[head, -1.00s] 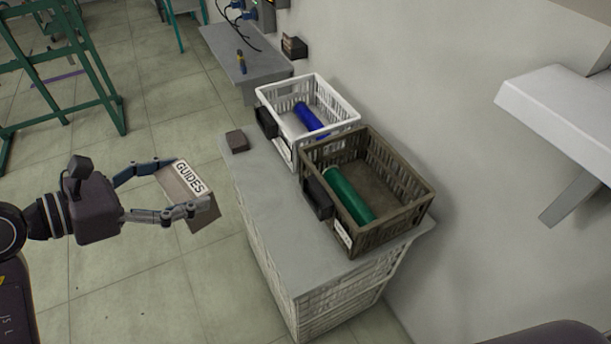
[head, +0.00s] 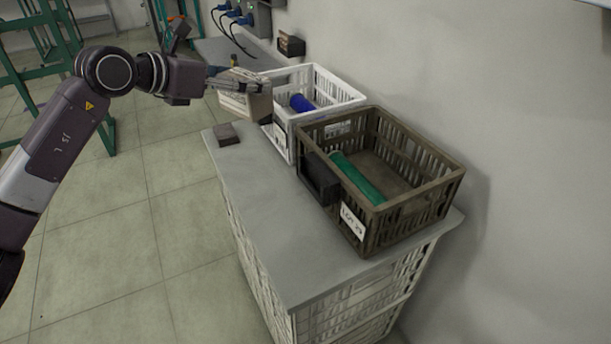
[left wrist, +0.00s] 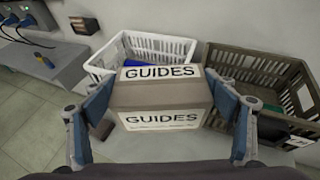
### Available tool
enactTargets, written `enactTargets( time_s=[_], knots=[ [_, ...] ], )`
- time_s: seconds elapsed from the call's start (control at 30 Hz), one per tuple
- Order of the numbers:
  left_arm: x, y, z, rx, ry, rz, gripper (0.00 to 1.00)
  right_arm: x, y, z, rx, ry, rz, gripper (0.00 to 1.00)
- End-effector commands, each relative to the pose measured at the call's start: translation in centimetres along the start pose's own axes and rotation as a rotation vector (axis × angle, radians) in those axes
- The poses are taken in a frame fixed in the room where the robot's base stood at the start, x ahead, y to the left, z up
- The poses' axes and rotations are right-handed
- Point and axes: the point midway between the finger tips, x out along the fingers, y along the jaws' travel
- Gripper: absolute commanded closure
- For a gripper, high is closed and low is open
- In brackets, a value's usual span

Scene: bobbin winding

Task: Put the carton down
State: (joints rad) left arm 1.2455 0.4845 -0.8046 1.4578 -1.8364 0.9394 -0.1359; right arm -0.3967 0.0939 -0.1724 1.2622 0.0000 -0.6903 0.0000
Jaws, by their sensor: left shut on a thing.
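The carton (left wrist: 163,98) is a brown box with white GUIDES labels on its top and front. In the left wrist view my left gripper (left wrist: 162,112) is shut on it, with one blue-grey finger on each side. In the head view the carton (head: 245,103) is held beside the left side of the white crate, near the far end of the grey cabinet top, and partly covers the crate. I cannot tell the exact gap below it. My left gripper (head: 243,86) reaches it from the left. My right gripper is not in view.
The white crate (head: 345,92) holds a blue cylinder (head: 301,103). The brown crate (head: 400,213) holds a green cylinder (head: 357,178). A small dark block (head: 227,134) lies near the left edge of the cabinet top (head: 262,212). The top's near-left part is clear.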

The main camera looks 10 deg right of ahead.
Motion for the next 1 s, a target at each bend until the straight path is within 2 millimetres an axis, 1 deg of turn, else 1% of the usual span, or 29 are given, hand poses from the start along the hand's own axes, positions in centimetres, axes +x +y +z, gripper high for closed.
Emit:
enactTargets(
  time_s=[0.13,0.4,0.5,0.6,0.7,0.87,1.0],
  knots=[
    [0.9,0.3,-2.0,-0.006,0.003,0.006,0.49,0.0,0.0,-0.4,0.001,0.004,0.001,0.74],
    [3.6,0.2,-8.8,-0.007,0.005,0.004,0.49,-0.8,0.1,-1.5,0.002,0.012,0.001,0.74],
    [4.6,0.2,-11.1,-0.006,0.004,0.005,0.49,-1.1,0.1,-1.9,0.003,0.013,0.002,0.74],
    [5.3,0.2,-12.9,-0.005,0.003,0.005,0.49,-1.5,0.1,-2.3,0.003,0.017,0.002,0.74],
    [5.8,0.2,-13.9,-0.005,0.001,0.005,0.49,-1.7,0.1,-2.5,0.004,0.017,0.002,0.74],
    [6.2,0.2,-14.8,-0.003,0.001,0.004,0.49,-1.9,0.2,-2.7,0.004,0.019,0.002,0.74],
    [6.9,0.1,-16.6,-0.005,0.003,0.003,0.49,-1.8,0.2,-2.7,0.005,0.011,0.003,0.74]
  ],
)
